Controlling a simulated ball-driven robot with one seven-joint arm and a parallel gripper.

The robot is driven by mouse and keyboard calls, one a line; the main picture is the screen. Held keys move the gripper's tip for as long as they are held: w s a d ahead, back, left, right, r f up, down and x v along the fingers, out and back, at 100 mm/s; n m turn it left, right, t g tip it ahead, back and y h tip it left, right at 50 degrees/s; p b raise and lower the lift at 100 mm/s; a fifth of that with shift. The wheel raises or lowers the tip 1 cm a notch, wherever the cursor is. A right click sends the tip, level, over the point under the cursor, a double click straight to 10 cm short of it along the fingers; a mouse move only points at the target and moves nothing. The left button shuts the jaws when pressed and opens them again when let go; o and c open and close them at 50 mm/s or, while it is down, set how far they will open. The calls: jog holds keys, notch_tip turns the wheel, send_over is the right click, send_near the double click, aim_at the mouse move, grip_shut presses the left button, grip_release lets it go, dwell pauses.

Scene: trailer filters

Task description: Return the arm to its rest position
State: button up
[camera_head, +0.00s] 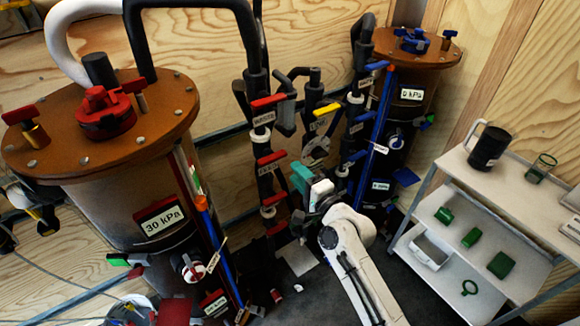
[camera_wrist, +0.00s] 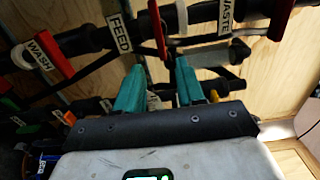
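My white arm (camera_head: 350,255) reaches from the bottom of the head view toward the pipes between the two tanks. My gripper (camera_head: 301,177) has teal fingers and is close to the pipe valves. In the wrist view, my gripper (camera_wrist: 161,70) has its two fingers apart, with nothing seen held between them. A red valve handle (camera_wrist: 157,25) stands just beyond the fingertips, by the pipe with the FEED label (camera_wrist: 119,33). I cannot tell whether the fingers touch any pipe.
The left tank (camera_head: 120,205) reads 30 kPa; the right tank (camera_head: 415,75) reads 0 kPa. Vertical pipes with red, yellow and blue handles crowd around my gripper. A white shelf cart (camera_head: 490,205) with green parts and a black canister (camera_head: 489,148) stands at the right.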

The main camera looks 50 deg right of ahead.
jog(key=shift+s+a, duration=0.2)
jog(key=shift+s, duration=0.45)
jog(key=s+a+f+n+g+y, duration=0.3)
jog(key=a+f+n, duration=0.1)
jog(key=a+n, duration=0.2)
jog(key=s+a+f+n+g+y, duration=0.2)
jog(key=a+f+n+g+y, duration=0.15)
jog(key=a+n, duration=0.2)
jog(key=s+a+f+n+g+h, duration=0.1)
jog(key=s+n+g, duration=0.3)
jog(key=s, duration=0.5)
jog(key=s+a+f+n+g, duration=0.2)
jog(key=s+a+n+g, duration=0.2)
jog(key=s, duration=0.6)
jog(key=shift+f+n+g+h, duration=0.4)
jog(key=shift+n+g, duration=0.25)
jog(key=shift+g, duration=0.3)
jog(key=shift+w, duration=0.15)
